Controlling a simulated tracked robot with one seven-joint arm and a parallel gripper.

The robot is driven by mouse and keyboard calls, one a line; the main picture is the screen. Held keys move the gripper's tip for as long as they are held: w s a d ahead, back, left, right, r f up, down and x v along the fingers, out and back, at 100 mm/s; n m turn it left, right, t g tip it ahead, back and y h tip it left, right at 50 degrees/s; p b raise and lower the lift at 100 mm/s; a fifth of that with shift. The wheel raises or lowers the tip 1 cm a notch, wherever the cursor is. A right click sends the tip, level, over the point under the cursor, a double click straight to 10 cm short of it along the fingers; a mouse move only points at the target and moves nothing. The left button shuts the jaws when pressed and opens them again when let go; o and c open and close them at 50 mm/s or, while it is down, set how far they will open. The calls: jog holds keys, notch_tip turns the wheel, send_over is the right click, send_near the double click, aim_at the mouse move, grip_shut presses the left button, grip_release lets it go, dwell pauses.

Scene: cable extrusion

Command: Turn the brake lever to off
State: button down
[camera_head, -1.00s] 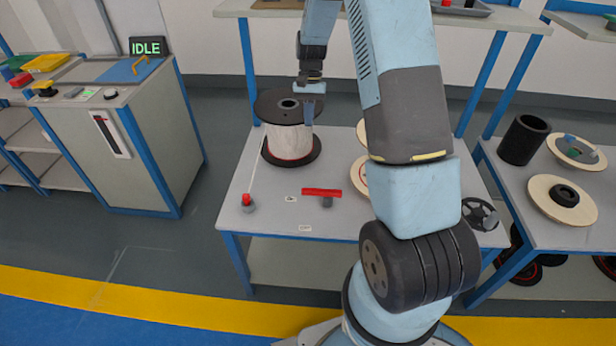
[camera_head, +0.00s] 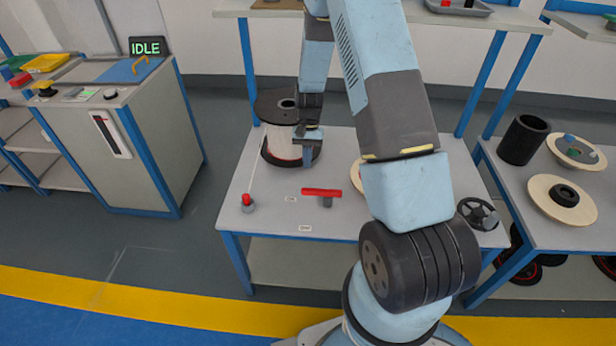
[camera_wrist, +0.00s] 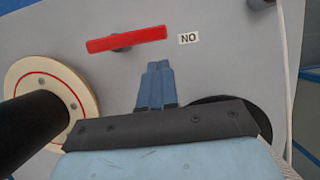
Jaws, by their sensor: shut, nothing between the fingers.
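The brake lever is a red bar (camera_head: 322,192) on a grey post, lying crosswise on the table and pointing left toward a small white label (camera_head: 291,198). In the wrist view the red bar (camera_wrist: 127,39) lies ahead of my fingertips, and the label (camera_wrist: 189,39) beside its end reads like an upside-down "ON". A second label (camera_head: 305,228) sits in front of the lever; its text is too small to read. My gripper (camera_head: 308,186) points down, shut and empty, just behind the lever, apart from it. Its closed fingers (camera_wrist: 157,68) also show in the wrist view.
A cable spool (camera_head: 287,150) with black flanges stands behind and left of my gripper. A red-topped knob (camera_head: 247,203) is at the table's left front, and a black handwheel (camera_head: 478,213) at its right. The tabletop around the lever's front is clear.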

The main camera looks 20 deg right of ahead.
jog(key=shift+x, duration=3)
